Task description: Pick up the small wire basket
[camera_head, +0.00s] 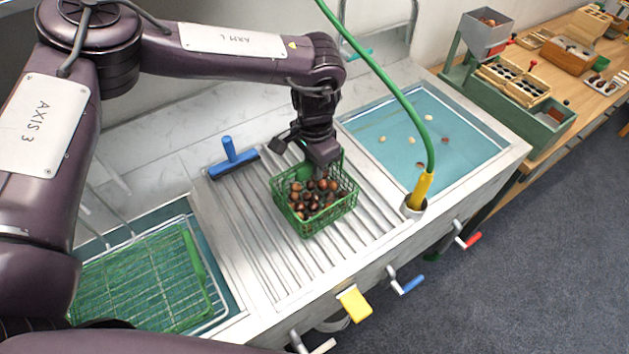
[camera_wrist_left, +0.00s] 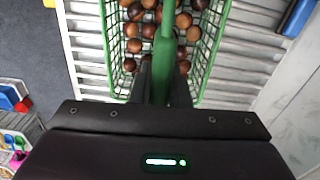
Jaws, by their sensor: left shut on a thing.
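The small green wire basket (camera_head: 318,215) holds several brown chestnuts (camera_head: 312,197). It is over the ribbed metal drainboard in the head view; I cannot tell whether it touches the ribs. My left gripper (camera_head: 321,170) is above the basket and shut on its green handle. In the left wrist view, the handle (camera_wrist_left: 163,75) runs up between the dark fingers (camera_wrist_left: 163,88), with the basket's wire walls (camera_wrist_left: 208,50) and chestnuts below. The handle is mostly hidden by the gripper in the head view. My right gripper is not in view.
A blue squeegee (camera_head: 232,160) lies at the drainboard's back left. A water-filled sink (camera_head: 450,125) with a few floating pieces is at right, and another sink with a green mesh rack (camera_head: 140,285) is at left. A green hose (camera_head: 408,100) rises from a yellow nozzle (camera_head: 419,190).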

